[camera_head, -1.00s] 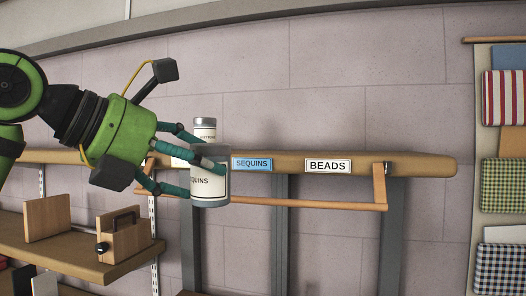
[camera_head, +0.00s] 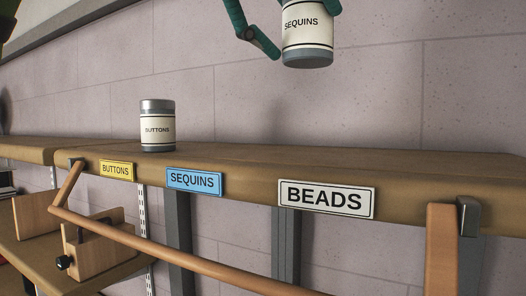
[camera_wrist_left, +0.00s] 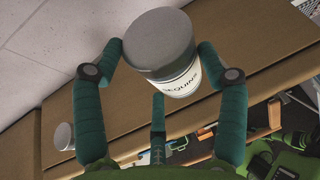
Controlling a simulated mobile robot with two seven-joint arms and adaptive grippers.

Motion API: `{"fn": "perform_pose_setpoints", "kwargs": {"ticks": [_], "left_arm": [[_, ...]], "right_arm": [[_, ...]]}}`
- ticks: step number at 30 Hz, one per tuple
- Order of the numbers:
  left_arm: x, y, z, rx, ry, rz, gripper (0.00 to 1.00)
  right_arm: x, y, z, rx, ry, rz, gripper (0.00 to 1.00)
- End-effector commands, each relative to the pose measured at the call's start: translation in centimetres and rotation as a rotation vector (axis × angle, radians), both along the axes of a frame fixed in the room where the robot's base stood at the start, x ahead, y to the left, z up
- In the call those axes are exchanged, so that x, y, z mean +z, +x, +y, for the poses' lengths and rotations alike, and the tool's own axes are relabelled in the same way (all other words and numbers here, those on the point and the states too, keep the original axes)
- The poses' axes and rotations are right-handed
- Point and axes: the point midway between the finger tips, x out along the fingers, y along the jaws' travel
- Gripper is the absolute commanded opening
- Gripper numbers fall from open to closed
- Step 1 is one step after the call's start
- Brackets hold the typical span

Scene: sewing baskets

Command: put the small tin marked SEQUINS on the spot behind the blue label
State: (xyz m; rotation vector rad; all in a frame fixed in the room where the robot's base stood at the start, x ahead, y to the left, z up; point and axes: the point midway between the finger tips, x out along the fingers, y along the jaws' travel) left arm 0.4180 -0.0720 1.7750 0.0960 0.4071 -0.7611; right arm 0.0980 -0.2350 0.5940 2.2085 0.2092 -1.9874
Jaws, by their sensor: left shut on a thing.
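The small SEQUINS tin (camera_head: 307,42), with a white label and grey ends, hangs above the shelf, upright or nearly so. In the head view it shows above the BEADS label. My left gripper (camera_head: 290,24) is shut on it, with teal fingers around its sides. The wrist view also shows the tin (camera_wrist_left: 165,48) between the fingers (camera_wrist_left: 160,60). The blue SEQUINS label (camera_head: 194,181) is on the shelf's front edge. The shelf top behind it is bare. My right gripper is in neither view.
A BUTTONS tin (camera_head: 157,127) stands on the shelf (camera_head: 400,165), left of the blue label's spot and behind the yellow BUTTONS label (camera_head: 117,171). The white BEADS label (camera_head: 327,199) is to the right, with bare shelf behind it. A wooden rail (camera_head: 180,262) runs in front.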

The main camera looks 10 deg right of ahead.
Motion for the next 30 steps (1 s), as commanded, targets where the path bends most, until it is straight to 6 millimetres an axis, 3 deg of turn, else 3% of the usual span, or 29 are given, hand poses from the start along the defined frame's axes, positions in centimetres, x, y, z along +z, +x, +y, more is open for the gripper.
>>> {"fn": "perform_pose_setpoints", "kwargs": {"ticks": [5,18,25,30], "left_arm": [[-0.7,0.9,1.1,0.004,-0.002,0.002,0.35],[-5.9,7.2,7.6,0.003,-0.003,0.001,0.35],[-7.2,8.1,8.4,0.002,0.001,-0.002,0.35],[-9.3,8.1,8.4,0.001,0.0,0.0,0.35]], "right_arm": [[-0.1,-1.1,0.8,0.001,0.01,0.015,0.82],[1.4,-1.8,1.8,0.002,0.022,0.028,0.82],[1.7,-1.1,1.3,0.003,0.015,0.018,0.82],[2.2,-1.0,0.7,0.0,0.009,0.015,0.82]]}}
